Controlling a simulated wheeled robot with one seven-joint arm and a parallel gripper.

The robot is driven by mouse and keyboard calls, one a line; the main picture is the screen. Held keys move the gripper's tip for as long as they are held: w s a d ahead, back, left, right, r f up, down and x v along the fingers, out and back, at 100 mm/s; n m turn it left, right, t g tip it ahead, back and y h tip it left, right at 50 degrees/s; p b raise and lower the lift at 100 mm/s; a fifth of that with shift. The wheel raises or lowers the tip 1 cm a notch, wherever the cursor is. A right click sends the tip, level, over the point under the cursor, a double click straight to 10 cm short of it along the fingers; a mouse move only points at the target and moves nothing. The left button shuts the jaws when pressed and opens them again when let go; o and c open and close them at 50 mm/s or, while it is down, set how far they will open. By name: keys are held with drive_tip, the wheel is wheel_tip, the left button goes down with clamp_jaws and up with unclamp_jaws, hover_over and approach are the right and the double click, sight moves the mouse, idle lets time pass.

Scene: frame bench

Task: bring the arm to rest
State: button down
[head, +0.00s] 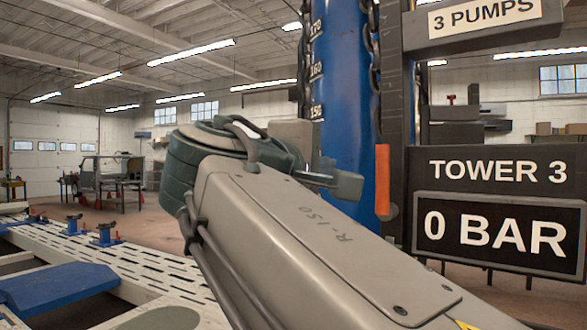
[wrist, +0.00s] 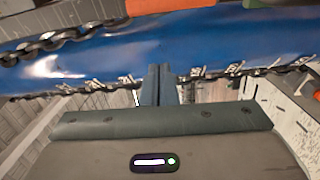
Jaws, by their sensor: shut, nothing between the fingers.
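My gripper (wrist: 160,72) shows in the wrist view with its two dark fingers together and nothing between them. The fingers point at a blue tower column (wrist: 70,68) with white scale marks, which crosses that view from side to side. I cannot tell the gap between fingertips and column. In the head view my grey arm, marked R-150, rises from the lower right toward the middle. Its far end stands in front of or beside the blue tower column (head: 340,95); my fingers cannot be made out there.
A dark chain (head: 371,60) hangs along the column, near an orange bar (head: 382,180). A sign (head: 498,170) reads TOWER 3, above a 0 BAR display (head: 500,232). The white slotted bench (head: 130,265) and a blue plate (head: 60,287) lie at left. Open floor lies beyond.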

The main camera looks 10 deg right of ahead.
drive_tip(key=shift+s+a, duration=0.4)
drive_tip(key=shift+s, duration=0.1)
drive_tip(key=d+f+m+g+y+p, duration=0.1)
drive_tip(key=d+f+g+y+p, duration=0.15)
drive_tip(key=f, duration=0.85)
drive_tip(key=d+f+m+g+y+p, duration=0.1)
drive_tip(key=d+f+g+y, duration=0.2)
drive_tip(key=f, duration=0.8)
drive_tip(key=s+f+m+g+y+p, duration=0.1)
drive_tip(key=s+f, duration=0.4)
drive_tip(key=f, duration=0.5)
drive_tip(key=s+a+f+m+g+y+p, duration=0.1)
drive_tip(key=s+f+m+g+y, duration=0.3)
drive_tip(key=f, duration=0.6)
drive_tip(key=s+m+y, duration=0.1)
drive_tip(key=m, duration=0.1)
drive_tip(key=shift+s+m+p, duration=0.2)
drive_tip(key=shift+m+p, duration=0.1)
drive_tip(key=shift+p, duration=0.05)
drive_tip(key=shift+g, duration=0.25)
